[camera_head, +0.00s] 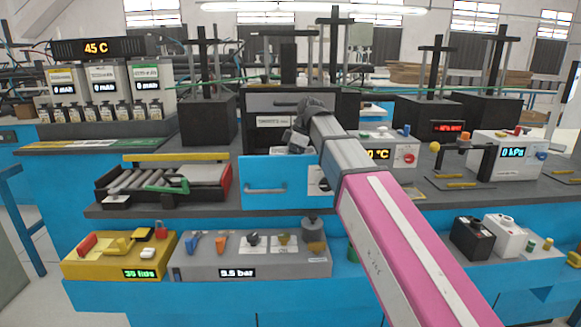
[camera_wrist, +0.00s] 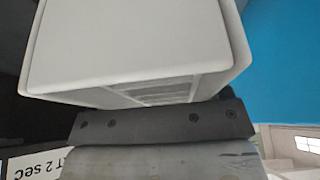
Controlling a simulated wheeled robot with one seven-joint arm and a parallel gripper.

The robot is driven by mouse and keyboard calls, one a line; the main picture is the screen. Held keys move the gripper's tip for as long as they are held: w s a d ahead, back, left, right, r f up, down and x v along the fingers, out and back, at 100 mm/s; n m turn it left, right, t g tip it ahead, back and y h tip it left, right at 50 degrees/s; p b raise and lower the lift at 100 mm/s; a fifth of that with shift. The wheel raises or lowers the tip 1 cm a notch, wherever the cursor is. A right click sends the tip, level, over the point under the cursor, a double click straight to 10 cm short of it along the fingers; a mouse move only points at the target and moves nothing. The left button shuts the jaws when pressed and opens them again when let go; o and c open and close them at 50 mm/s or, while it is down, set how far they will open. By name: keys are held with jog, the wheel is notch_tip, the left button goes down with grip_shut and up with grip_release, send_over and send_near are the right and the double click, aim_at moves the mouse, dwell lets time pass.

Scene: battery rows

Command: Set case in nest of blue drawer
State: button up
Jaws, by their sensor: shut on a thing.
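A white box-shaped case (camera_wrist: 135,45) fills the top of the wrist view, very close to the camera. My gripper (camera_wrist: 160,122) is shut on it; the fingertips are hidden. In the head view my gripper (camera_head: 297,142) is small, just above the top edge of the blue drawer (camera_head: 283,176), near its right half. The case cannot be made out there. The drawer has a blue front with a light bar handle. Its inside and the nest are hidden from view. A blue surface (camera_wrist: 283,60) fills the right of the wrist view; I cannot tell whether it is the drawer.
A roller tray (camera_head: 155,182) stands left of the drawer. A yellow control box (camera_head: 115,265) and a grey control box (camera_head: 250,266) sit in front below. A dark press (camera_head: 250,125) stands behind. A temperature box (camera_head: 390,150) is to the right, partly behind my arm.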

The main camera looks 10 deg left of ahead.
jog(key=shift+f, duration=1.5)
jog(key=shift+f, duration=0.1)
jog(key=o, duration=1.1)
jog(key=v, duration=1.2)
